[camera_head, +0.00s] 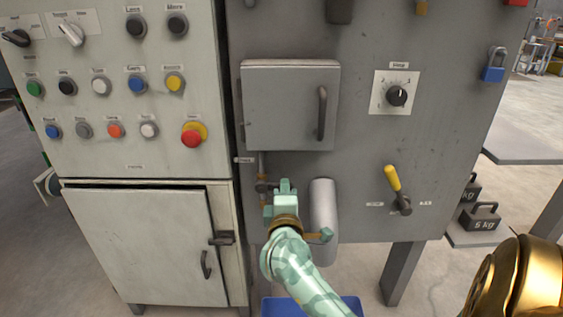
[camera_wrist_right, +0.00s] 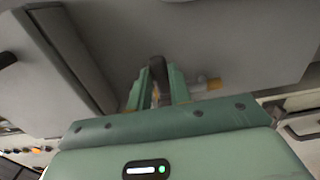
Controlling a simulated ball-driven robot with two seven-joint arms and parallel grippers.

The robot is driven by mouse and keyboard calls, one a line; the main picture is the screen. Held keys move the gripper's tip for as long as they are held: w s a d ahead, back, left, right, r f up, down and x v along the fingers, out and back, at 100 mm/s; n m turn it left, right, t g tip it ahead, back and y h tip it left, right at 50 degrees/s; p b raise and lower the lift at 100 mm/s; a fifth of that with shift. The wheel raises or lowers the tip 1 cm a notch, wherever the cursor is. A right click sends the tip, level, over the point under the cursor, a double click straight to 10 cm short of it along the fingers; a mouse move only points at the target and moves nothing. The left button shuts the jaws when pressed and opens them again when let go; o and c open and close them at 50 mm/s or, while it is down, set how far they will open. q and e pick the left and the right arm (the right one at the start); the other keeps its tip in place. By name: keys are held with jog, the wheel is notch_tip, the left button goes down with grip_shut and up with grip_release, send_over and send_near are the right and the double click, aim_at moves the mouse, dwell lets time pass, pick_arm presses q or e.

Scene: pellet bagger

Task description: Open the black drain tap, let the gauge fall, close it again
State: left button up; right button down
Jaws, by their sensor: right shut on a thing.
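The black drain tap (camera_head: 262,187) sits on a thin pipe under the small cabinet door in the head view, largely hidden by my right gripper (camera_head: 284,186). In the right wrist view my gripper's fingers (camera_wrist_right: 157,85) are on either side of a dark handle, the tap's (camera_wrist_right: 158,67), and shut on it. How far the tap is turned cannot be told. No gauge can be made out. My left gripper is not in view.
A grey cylinder (camera_head: 323,205) hangs right beside my gripper. A blue bin (camera_head: 350,302) stands on the floor below. A yellow lever (camera_head: 393,179) and a dial (camera_head: 397,95) are to the right. A closed door (camera_head: 290,108) with a handle is above.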

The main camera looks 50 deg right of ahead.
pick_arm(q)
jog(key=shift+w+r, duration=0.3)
pick_arm(e)
jog(key=shift+a+f, duration=0.1)
jog(key=shift+f, duration=0.1)
jog(key=c, duration=1.3)
grip_release()
jog(key=shift+r, duration=0.1)
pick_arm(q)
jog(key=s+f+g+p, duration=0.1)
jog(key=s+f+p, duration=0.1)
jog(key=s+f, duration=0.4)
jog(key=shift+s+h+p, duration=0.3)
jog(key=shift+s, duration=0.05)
pick_arm(e)
jog(key=v, duration=1.2)
